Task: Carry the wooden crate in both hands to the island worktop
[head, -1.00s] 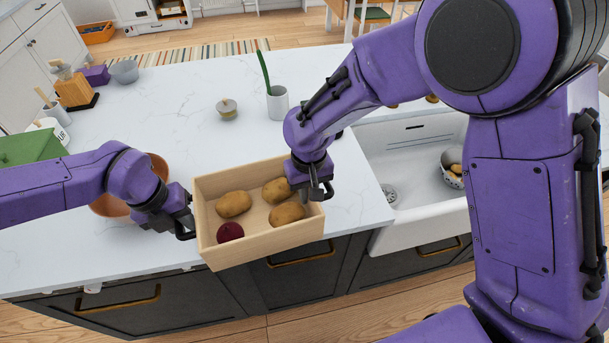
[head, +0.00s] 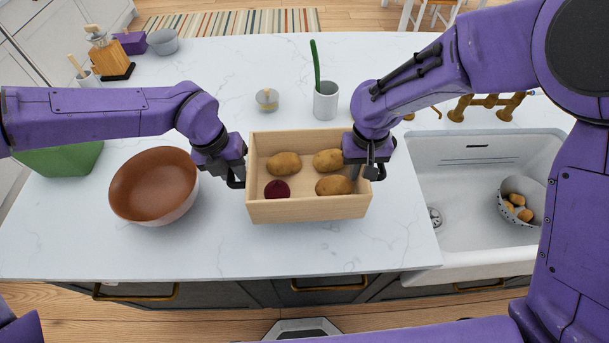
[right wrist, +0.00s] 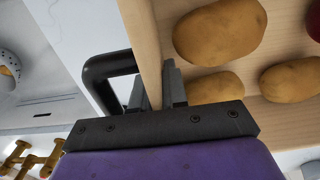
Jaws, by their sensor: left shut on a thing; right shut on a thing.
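The wooden crate (head: 310,209) is in the middle of the head view, over the white marble island worktop (head: 300,250). It holds several potatoes (head: 285,164) and a dark red beet (head: 277,189). My left gripper (head: 238,175) is shut on the crate's left end wall. My right gripper (head: 374,170) is shut on its right end wall. The right wrist view shows the fingers (right wrist: 158,88) on either side of that wall. The crate looks about level; I cannot tell whether its base touches the worktop.
A brown bowl (head: 154,186) stands left of the crate. A small lidded jar (head: 267,99) and a white cup with a green stalk (head: 326,100) stand behind it. The sink (head: 470,190) with a colander (head: 522,200) is at right. The worktop in front is clear.

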